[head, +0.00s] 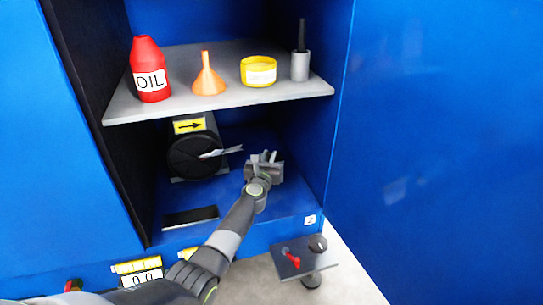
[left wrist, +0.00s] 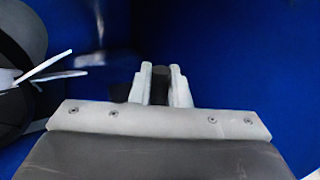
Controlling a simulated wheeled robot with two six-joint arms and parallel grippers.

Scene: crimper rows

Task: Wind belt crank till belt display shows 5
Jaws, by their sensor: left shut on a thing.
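Inside the blue cabinet, under the shelf, is a round black wheel (head: 192,158) with a pale thin metal piece (head: 215,153) across its face. A yellow label with a black arrow (head: 188,125) is above it. My left gripper (head: 264,158) is right of the wheel. In the left wrist view the gripper (left wrist: 161,88) is shut on a short dark grip (left wrist: 161,84); I cannot tell whether it joins the wheel, whose edge (left wrist: 22,45) shows at left. A white display (head: 141,278) at the lower left seems to read 0 0; its yellow label is unreadable. My right gripper is not in view.
The grey shelf (head: 118,108) above carries a red oil bottle (head: 149,68), orange funnel (head: 208,77), yellow tin (head: 258,71) and grey cup (head: 300,66). A small grey stand (head: 305,262) with a red lever (head: 290,258) is at the lower right. A blue panel fills the right.

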